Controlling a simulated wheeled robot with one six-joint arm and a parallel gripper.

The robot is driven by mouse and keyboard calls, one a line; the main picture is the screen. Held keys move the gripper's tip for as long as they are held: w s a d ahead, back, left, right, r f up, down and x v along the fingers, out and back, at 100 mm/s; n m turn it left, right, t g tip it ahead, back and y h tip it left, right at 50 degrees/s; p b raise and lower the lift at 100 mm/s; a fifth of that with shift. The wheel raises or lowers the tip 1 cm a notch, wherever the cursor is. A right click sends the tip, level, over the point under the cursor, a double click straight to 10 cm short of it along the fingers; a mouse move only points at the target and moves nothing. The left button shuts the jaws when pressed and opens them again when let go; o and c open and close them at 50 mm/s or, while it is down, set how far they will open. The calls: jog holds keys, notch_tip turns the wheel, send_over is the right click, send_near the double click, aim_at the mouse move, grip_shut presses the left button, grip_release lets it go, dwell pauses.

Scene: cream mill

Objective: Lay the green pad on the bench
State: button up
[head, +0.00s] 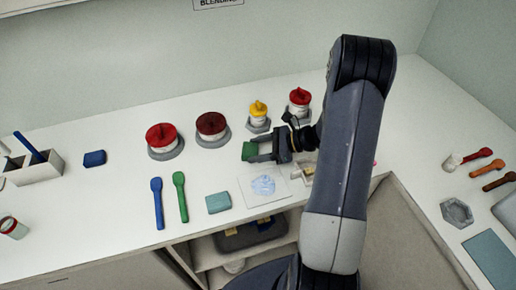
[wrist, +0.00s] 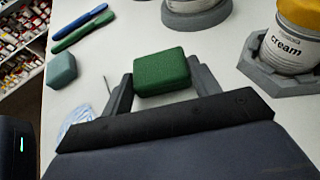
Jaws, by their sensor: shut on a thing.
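The green pad (head: 250,151) is a small dark green block with rounded edges. My gripper (head: 265,150) is shut on it, one finger on each side. In the wrist view the pad (wrist: 162,73) sits between the two fingers (wrist: 160,88). The white bench (head: 110,197) lies beneath; I cannot tell whether the pad touches it or hangs a little above. Part of the bench on the right is hidden behind my arm in the head view.
Red-lidded jars (head: 161,138) and a yellow-lidded cream jar (head: 258,112) stand on grey bases at the back. A teal pad (head: 218,202), blue spatula (head: 157,203), green spatula (head: 180,197) and smeared clear sheet (head: 282,192) lie in front.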

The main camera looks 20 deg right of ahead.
jog(key=shift+f, duration=0.25)
jog(key=o, duration=0.9)
jog(key=shift+r, duration=0.1)
jog(key=shift+o, duration=0.2)
jog(key=shift+d+r, duration=0.15)
jog(key=shift+r, duration=0.1)
jog(key=b+v, duration=0.2)
jog(key=v, duration=0.8)
jog(key=shift+s+d+r, duration=0.1)
jog(key=shift+s+d, duration=0.15)
jog(key=shift+d, duration=0.1)
jog(key=shift+s+d+r, duration=0.2)
jog(key=shift+d, duration=0.15)
